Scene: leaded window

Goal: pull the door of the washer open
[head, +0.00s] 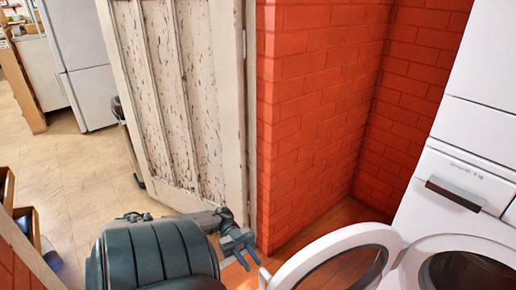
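The white washer (432,225) stands at the right, partly cut off by the frame. The door's lower part is cut off by the bottom edge. My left gripper (249,258) is just left of the door's outer edge. Its two fingers look apart, with nothing between them. I cannot tell whether it touches the door. My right gripper is not in view.
A red brick wall (320,110) stands behind the washer door, with wooden floor at its foot. A worn, peeling wooden door (180,95) is left of it. Tiled floor (60,170) lies open at the left, with a white fridge (85,65) farther back.

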